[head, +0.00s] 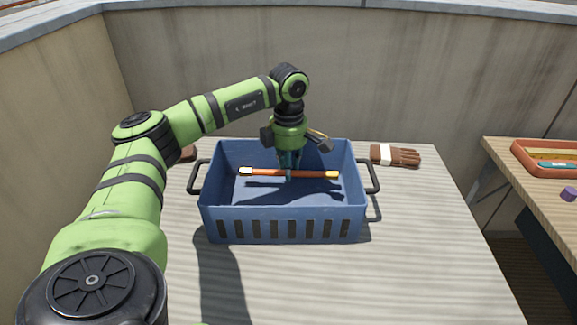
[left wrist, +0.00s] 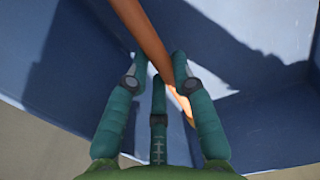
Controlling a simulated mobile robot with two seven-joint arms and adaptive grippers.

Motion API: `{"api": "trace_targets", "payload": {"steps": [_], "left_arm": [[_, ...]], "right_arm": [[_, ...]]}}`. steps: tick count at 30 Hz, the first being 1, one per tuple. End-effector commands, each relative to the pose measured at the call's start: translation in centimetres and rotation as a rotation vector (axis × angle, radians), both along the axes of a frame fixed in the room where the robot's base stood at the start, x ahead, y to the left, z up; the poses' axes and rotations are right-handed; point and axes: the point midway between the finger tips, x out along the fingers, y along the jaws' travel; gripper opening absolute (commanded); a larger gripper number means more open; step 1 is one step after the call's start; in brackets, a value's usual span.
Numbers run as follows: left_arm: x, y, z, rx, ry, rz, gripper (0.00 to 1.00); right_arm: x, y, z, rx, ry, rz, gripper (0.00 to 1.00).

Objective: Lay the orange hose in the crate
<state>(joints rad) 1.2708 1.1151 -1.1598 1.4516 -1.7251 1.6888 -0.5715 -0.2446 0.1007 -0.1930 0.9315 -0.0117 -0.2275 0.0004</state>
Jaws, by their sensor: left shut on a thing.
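The orange hose (head: 312,174) is a straight, thin length with pale ends. It lies level across the inside of the blue crate (head: 282,226), below the rim in the head view. My left gripper (head: 288,176) reaches down into the crate and is shut on the hose near its middle. In the left wrist view the hose (left wrist: 148,38) runs between the fingers of my left gripper (left wrist: 160,85), with the blue crate walls around it. I cannot tell whether the hose touches the crate floor. My right gripper is not in view.
Brown gloves (head: 396,155) lie right of the crate on the striped table (head: 420,260). A second table at the right holds an orange tray (head: 530,160) and a purple piece (head: 568,194). Another brown thing (head: 188,153) shows partly behind the crate's left handle. The front of the table is clear.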

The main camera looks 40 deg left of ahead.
Motion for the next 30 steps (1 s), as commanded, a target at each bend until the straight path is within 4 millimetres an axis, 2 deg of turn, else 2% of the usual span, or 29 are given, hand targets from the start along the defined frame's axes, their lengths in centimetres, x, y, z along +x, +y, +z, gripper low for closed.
{"api": "trace_targets", "payload": {"steps": [17,18,30], "left_arm": [[0.0,0.0,-1.1,-0.001,-0.001,0.000,0.00],[0.0,0.0,-1.2,-0.001,0.001,0.000,0.35],[0.0,0.0,-0.6,0.000,-0.001,0.000,0.35]], "right_arm": [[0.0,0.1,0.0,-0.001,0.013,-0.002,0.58],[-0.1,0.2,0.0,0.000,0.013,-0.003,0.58],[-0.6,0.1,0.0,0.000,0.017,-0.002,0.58]]}}
